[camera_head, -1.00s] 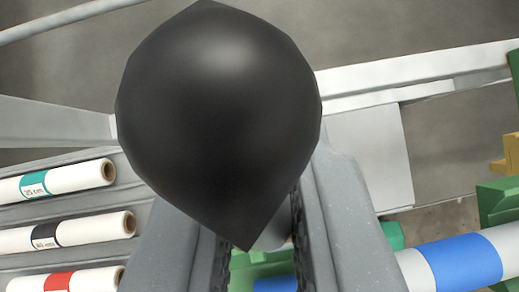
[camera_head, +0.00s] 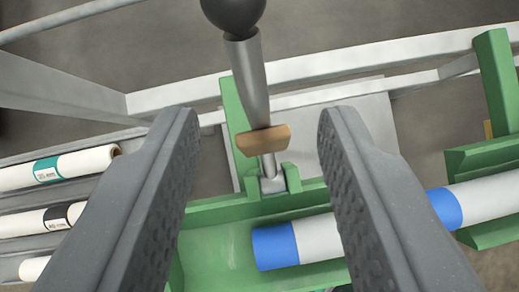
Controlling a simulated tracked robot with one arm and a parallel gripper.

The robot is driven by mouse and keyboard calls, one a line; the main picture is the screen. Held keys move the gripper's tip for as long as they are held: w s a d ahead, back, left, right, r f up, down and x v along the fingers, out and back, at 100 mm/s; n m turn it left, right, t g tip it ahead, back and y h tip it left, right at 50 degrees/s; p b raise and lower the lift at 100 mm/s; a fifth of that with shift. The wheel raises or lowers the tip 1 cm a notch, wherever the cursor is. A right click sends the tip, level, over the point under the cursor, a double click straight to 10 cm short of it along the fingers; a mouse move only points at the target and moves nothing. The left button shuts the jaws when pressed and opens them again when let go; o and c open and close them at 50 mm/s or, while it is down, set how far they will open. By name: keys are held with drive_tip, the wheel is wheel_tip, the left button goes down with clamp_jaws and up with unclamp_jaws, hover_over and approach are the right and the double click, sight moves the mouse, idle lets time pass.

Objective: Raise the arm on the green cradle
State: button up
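The green cradle (camera_head: 215,245) lies below my gripper and holds a white roll with blue bands (camera_head: 318,238). A grey metal arm (camera_head: 250,80) with a black ball knob (camera_head: 233,12) is mounted on the cradle's far edge and points up the picture. A tan block (camera_head: 264,139) sits on the lower part of this arm. My gripper (camera_head: 258,130) is open, with its fingers wide apart on either side of the arm. Nothing is between the finger pads in contact. The knob is partly cut off at the top edge.
Several white rolls with coloured labels (camera_head: 75,167) lie on a grey rack at the left. A grey frame rail (camera_head: 400,50) crosses behind the cradle. A green upright (camera_head: 495,85) stands at the right. Grey floor shows beyond.

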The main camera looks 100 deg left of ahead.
drive_tip(key=b+v, duration=0.1)
drive_tip(key=v, duration=0.7)
drive_tip(key=shift+s+r, duration=0.1)
idle(0.4)
drive_tip(key=w+d+r+t+y+b, duration=0.1)
drive_tip(key=w+d+r+b, duration=0.15)
drive_tip(key=r, duration=0.55)
drive_tip(key=w+d+r+n+t+y+b, duration=0.1)
drive_tip(key=w+d+r+b, duration=0.2)
drive_tip(key=r, duration=0.5)
drive_tip(key=w+d+r+t+y+b, duration=0.1)
drive_tip(key=w+r+b, duration=0.1)
drive_tip(key=r+b, duration=0.35)
drive_tip(key=s+d+r+t+h+b, duration=0.1)
drive_tip(key=s+d+r, duration=0.4)
drive_tip(key=d+r, duration=0.5)
drive_tip(key=s+d+r+t+h+b, duration=0.1)
drive_tip(key=s+d+r+t+b, duration=0.2)
drive_tip(key=d+r, duration=0.8)
wheel_tip(320, 180, up, 3)
drive_tip(key=shift+s+r+t+h+b, duration=0.15)
drive_tip(key=shift+s+t+h+b, duration=0.3)
drive_tip(key=shift+s, duration=0.45)
